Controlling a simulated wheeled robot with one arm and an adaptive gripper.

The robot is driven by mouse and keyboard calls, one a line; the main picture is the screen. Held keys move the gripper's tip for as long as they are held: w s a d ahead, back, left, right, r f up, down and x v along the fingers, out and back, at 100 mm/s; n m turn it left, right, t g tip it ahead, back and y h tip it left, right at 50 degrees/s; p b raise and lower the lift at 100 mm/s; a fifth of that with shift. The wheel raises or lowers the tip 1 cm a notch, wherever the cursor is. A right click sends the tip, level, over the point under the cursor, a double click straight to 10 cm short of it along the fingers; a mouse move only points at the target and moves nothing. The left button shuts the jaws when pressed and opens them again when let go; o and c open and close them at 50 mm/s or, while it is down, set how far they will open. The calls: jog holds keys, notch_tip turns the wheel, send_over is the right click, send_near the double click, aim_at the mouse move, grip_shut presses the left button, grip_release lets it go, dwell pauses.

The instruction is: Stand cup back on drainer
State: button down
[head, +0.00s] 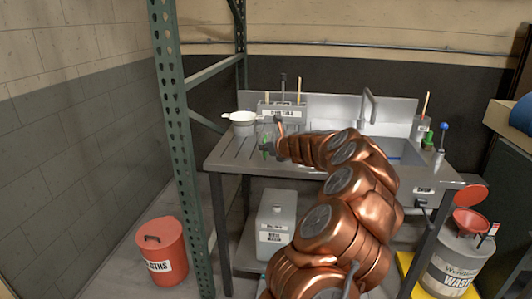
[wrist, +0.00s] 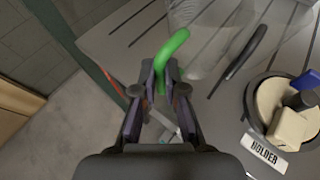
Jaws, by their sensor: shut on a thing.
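My gripper (wrist: 160,85) is shut on the green handle (wrist: 172,52) of a cup in the wrist view. The cup's body (wrist: 205,22) looks clear and see-through, and its outline is hard to make out. In the head view the green handle (head: 264,152) shows small at my gripper (head: 271,143), over the drainer. The drainer (head: 228,155) is the grooved grey left part of the sink unit; its grooves also show in the wrist view (wrist: 125,33). I cannot tell whether the cup touches the drainer.
A labelled holder (head: 282,110) with upright tools stands behind; a round holder (wrist: 262,145) is at right in the wrist view. A green rack post (head: 176,130) stands left. The sink basin (head: 395,148) is right.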

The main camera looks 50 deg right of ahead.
jog(key=shift+f, duration=0.95)
jog(key=c, duration=1.2)
grip_release()
jog(key=shift+f, duration=0.1)
jog(key=shift+c, duration=0.2)
jog(key=v, duration=1.2)
